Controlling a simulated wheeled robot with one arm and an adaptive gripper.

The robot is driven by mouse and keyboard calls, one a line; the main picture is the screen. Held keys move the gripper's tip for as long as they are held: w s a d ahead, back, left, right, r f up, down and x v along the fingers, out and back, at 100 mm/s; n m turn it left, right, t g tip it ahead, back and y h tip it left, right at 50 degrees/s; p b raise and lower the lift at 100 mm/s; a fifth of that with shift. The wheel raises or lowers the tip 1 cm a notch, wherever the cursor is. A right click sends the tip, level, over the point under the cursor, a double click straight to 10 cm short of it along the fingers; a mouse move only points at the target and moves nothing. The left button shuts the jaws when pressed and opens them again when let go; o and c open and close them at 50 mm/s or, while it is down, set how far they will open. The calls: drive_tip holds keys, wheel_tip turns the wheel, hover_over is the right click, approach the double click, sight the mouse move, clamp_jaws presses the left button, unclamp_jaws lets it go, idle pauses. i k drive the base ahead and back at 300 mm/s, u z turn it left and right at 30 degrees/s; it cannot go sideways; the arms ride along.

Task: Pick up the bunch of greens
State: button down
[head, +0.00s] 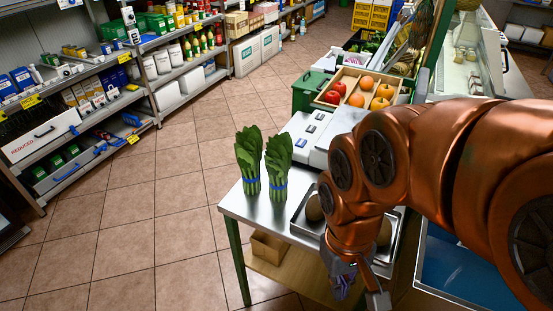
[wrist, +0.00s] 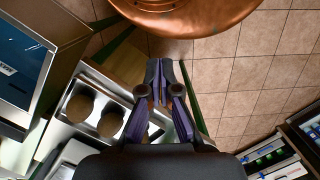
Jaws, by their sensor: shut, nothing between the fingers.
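Two bunches of greens, each with a blue band, stand upright side by side on a metal-topped table (head: 240,208): a left bunch (head: 249,165) and a right bunch (head: 278,165). My gripper (head: 358,288) hangs at the table's near side, to the right of and nearer than both bunches, apart from them. In the wrist view my gripper (wrist: 160,82) has its purple-padded fingers together with nothing between them. Neither bunch can be made out in the wrist view.
A metal tray (wrist: 125,96) holding brown rounded items lies on the table, partly behind my arm. A white scale-like device (head: 312,130) stands behind the greens, with a fruit crate (head: 349,76) farther back. Open tiled floor lies left of the table.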

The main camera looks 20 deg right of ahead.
sight(279, 149)
drive_tip(key=z, duration=2.85)
drive_tip(key=k, duration=1.6)
drive_tip(key=u, duration=2.15)
drive_tip(key=i, duration=0.55)
drive_tip(key=u, duration=0.05)
